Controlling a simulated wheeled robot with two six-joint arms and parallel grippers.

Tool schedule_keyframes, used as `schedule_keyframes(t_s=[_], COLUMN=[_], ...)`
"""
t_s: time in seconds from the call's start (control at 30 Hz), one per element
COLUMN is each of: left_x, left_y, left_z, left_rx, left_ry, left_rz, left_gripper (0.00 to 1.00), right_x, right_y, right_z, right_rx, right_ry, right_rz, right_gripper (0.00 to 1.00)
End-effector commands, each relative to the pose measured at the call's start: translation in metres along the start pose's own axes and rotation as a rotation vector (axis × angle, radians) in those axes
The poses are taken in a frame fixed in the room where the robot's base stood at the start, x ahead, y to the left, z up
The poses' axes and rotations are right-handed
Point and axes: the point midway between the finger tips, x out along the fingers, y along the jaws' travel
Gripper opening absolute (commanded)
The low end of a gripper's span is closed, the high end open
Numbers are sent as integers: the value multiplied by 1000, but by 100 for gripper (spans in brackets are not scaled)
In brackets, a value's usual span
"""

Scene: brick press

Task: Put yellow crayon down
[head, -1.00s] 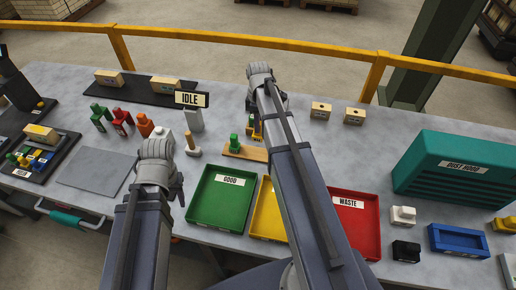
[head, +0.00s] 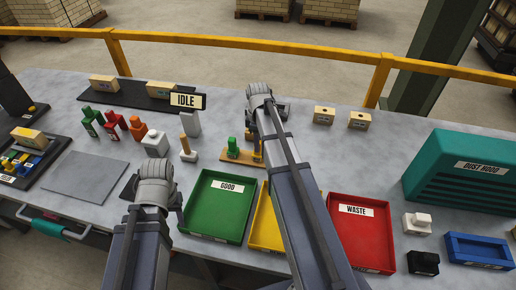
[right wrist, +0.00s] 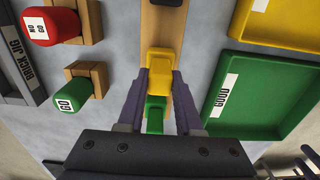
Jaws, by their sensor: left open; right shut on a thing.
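The yellow crayon (right wrist: 160,62) is between the fingers of my right gripper (right wrist: 160,100), which is shut on it. It is at the wooden board (right wrist: 163,25); in the head view the yellow crayon (head: 257,156) shows low at the board's right part, partly behind my right arm. I cannot tell whether it is fully seated. A green crayon (head: 234,147) stands on the same wooden board (head: 229,157), to the left of the yellow one. My left gripper (head: 178,205) is open and empty, left of the green tray.
The green GOOD tray (head: 185,218), a yellow tray (head: 264,235) and the red WASTE tray (head: 386,235) stand in front of the board. GO (right wrist: 72,93) and NO GO (right wrist: 50,25) gauges stand beside it. Two bricks (head: 324,115) lie behind at right.

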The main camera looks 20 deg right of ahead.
Motion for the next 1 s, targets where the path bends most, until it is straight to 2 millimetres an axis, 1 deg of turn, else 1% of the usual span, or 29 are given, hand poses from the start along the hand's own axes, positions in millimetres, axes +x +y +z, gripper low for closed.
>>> schedule_keyframes(t_s=[0.03,0.27,0.43,0.47,0.5,0.7,1.0], left_x=[8,5,10,8,8,8,7], left_y=[1,0,1,1,1,1,1], left_z=[0,0,-1,0,0,0,0], left_rx=[0,0,0,0,0,0,0], left_ry=[0,0,0,0,0,0,0], left_rz=[0,0,0,0,0,0,0], left_gripper=[50,50,50,50,50,50,50], right_x=[8,5,10,8,8,8,7], right_y=[0,0,0,0,0,0,0], right_z=[0,0,0,0,0,0,0], right_rx=[0,0,0,0,0,0,0], right_ry=[0,0,0,0,0,0,0], right_rz=[0,0,0,0,0,0,0], right_gripper=[0,0,0,36,41,63,64])
